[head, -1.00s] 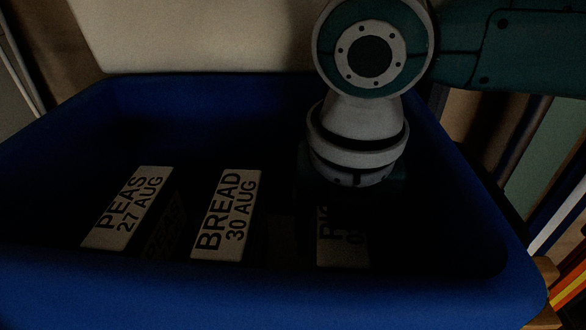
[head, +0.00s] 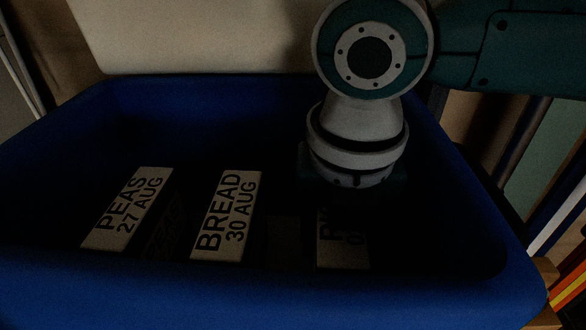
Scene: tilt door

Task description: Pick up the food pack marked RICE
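A food pack (head: 343,250) stands in the right part of the blue bin, partly hidden by my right arm. Only the start of its top label shows, a letter like R or P and a 0 below, so the full word cannot be read. My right arm comes in from the right and its wrist points down into the bin over this pack. The dark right gripper (head: 352,185) is mostly hidden under the wrist, and its fingers cannot be made out. My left gripper is not in view.
The blue bin (head: 230,295) has high walls around the packs. A pack marked PEAS 27 AUG (head: 128,210) stands at the left, and one marked BREAD 30 AUG (head: 228,217) in the middle. The bin's inside is very dark.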

